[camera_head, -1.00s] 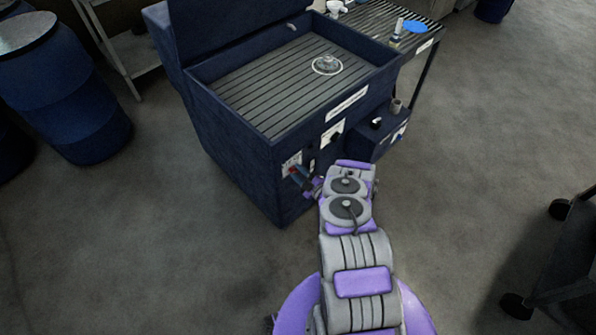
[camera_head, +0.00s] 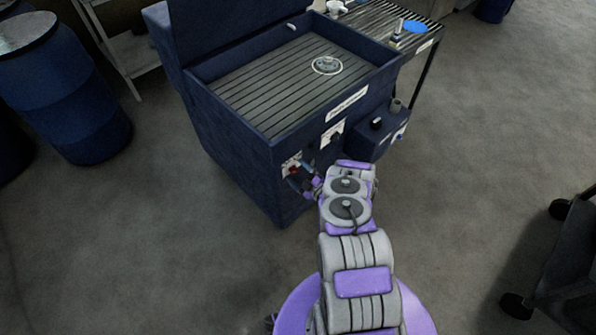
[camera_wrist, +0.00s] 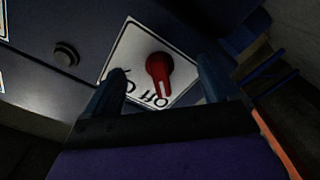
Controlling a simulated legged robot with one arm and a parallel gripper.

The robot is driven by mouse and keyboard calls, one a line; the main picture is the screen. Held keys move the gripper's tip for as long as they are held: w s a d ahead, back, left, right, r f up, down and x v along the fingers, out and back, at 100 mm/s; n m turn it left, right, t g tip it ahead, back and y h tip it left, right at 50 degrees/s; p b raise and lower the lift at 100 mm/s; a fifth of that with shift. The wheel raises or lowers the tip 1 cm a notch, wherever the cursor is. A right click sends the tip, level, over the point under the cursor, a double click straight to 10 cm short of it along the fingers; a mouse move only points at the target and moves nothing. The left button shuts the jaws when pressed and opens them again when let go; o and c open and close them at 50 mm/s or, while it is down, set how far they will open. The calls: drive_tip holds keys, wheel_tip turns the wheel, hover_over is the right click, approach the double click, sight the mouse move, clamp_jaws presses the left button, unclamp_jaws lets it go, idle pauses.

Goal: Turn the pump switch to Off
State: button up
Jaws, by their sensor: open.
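The red pump switch knob (camera_wrist: 159,70) sits on a white label plate (camera_wrist: 125,52) on the washer's front panel. In the head view the red knob (camera_head: 294,170) shows small at the panel's lower left corner, partly hidden by my gripper (camera_head: 304,176).
The dark blue parts washer (camera_head: 225,140) has a slatted basin with a round part (camera_head: 326,65) in it. A black button (camera_wrist: 66,54) is beside the switch plate. A blue side box (camera_head: 370,140) juts out at right. Blue drums (camera_head: 75,95) stand left; a dark cart (camera_head: 560,255) stands right.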

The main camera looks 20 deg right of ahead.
drive_tip(key=v, duration=0.7)
idle(0.6)
